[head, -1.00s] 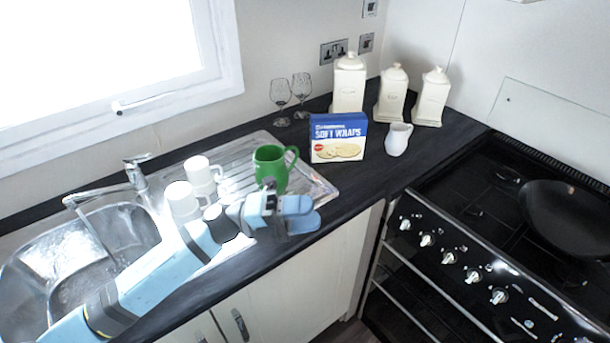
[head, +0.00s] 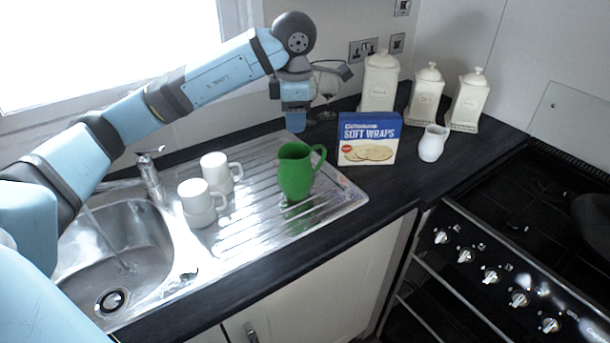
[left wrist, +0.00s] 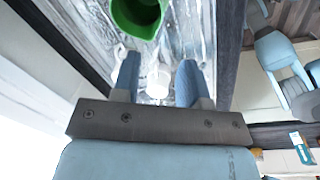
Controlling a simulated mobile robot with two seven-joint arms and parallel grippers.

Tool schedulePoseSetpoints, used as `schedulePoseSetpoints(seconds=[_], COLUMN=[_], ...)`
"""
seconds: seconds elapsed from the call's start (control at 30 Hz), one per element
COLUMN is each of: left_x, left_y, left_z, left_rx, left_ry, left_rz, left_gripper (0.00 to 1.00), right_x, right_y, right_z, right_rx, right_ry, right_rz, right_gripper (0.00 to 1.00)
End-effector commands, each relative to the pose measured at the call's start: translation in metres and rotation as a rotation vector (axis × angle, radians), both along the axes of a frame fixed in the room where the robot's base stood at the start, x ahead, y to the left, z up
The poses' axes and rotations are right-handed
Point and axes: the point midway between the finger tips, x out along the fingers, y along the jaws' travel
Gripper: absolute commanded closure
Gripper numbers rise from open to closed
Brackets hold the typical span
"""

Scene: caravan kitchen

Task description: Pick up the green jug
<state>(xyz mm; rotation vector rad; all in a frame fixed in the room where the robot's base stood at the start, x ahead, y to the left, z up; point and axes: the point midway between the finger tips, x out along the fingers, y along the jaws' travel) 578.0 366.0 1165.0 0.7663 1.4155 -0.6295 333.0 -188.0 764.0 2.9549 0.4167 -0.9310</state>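The green jug (head: 295,173) stands upright on the metal draining board (head: 250,226), its handle to the right. My left gripper (head: 296,118) is behind the jug in the head view, raised near the wall and the wine glasses, apart from the jug. In the left wrist view the two fingers of the left gripper (left wrist: 157,70) are spread with nothing held. The jug (left wrist: 140,14) is at the top edge of that view, partly cut off. A white mug (left wrist: 158,82) shows beyond, between the fingers. My right gripper is not in view.
White mugs (head: 216,172) stand left of the jug, beside the sink (head: 128,250). A soft wraps box (head: 368,138), a small white pitcher (head: 432,143) and cream canisters (head: 466,100) stand right. A wine glass (head: 328,84) is partly hidden by my gripper. The stove (head: 510,225) is at right.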

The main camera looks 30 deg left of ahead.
Motion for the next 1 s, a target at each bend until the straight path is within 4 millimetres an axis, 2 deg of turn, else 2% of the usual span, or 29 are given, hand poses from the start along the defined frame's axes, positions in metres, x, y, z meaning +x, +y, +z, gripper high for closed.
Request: schedulePoseSetpoints(seconds=[0.1,0.3,0.57,0.83,1.0], left_x=[0.001,0.004,0.006,0.011,0.013], left_y=[0.001,0.002,0.003,0.004,0.004], left_z=[-0.027,-0.06,-0.075,-0.113,-0.121], left_rx=[-0.002,-0.004,-0.005,-0.005,-0.004], left_ry=[0.005,0.003,0.003,0.004,0.001], left_rz=[0.0,-0.002,-0.002,-0.002,-0.002], left_gripper=[0.6,0.6,0.6,0.6,0.6], right_x=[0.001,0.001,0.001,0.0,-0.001], right_y=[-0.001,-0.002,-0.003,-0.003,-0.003], right_z=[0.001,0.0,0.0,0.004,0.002], right_rx=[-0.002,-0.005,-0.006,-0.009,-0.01], right_ry=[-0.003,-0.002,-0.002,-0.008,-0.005], right_rz=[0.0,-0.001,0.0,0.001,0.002], right_gripper=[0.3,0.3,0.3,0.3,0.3])
